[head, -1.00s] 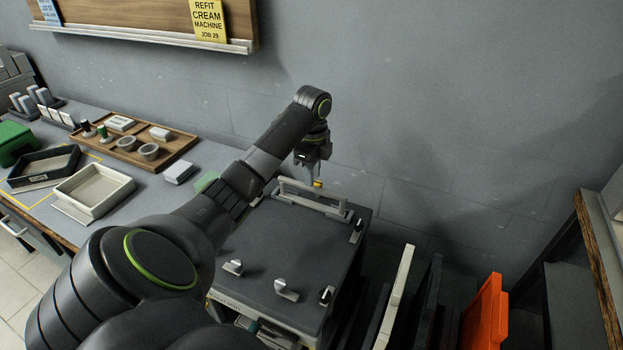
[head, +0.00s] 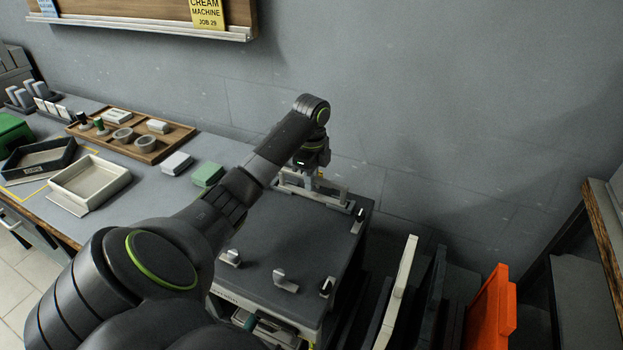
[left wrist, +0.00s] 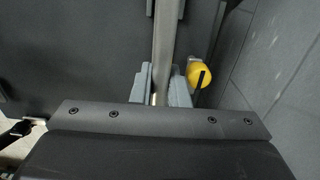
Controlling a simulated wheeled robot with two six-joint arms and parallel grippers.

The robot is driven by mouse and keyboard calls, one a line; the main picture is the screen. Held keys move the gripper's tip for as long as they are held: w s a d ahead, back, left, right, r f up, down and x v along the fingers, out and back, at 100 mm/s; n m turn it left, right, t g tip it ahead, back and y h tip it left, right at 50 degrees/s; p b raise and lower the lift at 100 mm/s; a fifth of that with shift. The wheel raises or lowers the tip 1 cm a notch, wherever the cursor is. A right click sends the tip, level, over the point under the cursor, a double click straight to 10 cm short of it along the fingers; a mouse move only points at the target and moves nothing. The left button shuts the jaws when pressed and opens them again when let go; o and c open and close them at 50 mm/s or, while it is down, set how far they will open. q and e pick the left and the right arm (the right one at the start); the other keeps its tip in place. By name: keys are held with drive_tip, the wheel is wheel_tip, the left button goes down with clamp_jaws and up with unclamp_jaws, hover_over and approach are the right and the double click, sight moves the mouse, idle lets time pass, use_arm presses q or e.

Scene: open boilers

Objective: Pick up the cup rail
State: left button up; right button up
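The cup rail (head: 333,193) is a light grey bar on short posts along the back edge of the dark machine top (head: 270,232). In the left wrist view the rail (left wrist: 166,40) runs up from between the fingers. My left gripper (head: 313,177) points down over the middle of the rail. In the wrist view the left fingers (left wrist: 160,90) lie close on both sides of the bar and look shut on it. The rail still stands on the machine. The fingertips are partly hidden. My right gripper is in neither view.
A yellow knob (left wrist: 201,74) is right beside the fingers, near the grey wall (head: 450,110). Small levers (head: 284,281) stand on the machine's front top. Upright panels, one orange (head: 489,310), stand at right. A bench with trays (head: 90,186) is at left.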

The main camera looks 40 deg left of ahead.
use_arm(q)
clamp_jaws()
drive_tip(key=shift+r, duration=0.45)
wheel_tip(320, 180, up, 9)
drive_tip(key=p, duration=0.8)
drive_tip(key=shift+f, duration=0.15)
wheel_tip(320, 180, up, 5)
drive_tip(key=p, duration=0.6)
drive_tip(key=shift+r, duration=0.2)
